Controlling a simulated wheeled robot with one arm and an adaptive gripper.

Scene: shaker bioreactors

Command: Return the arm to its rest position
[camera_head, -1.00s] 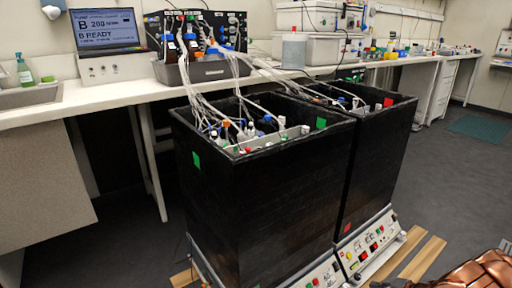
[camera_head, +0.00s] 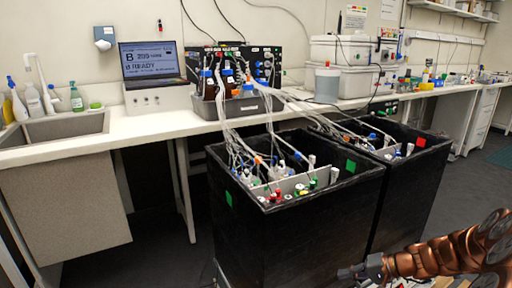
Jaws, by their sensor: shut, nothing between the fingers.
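My copper-coloured arm (camera_head: 440,255) reaches in from the lower right edge of the head view. My gripper (camera_head: 345,272), small and grey, is at its end and points left. It is shut and empty. It shows in front of the lower front side of the near black shaker box (camera_head: 300,235); I cannot tell the gap between them. The second black box (camera_head: 415,195) stands behind and to the right, partly hidden by the near box and my arm.
Tubes run from the boxes to a grey tray (camera_head: 240,105) with bottles on the white bench (camera_head: 150,127). A screen (camera_head: 150,62) and a sink (camera_head: 55,128) are at the left. Dark floor (camera_head: 480,180) is free at the right.

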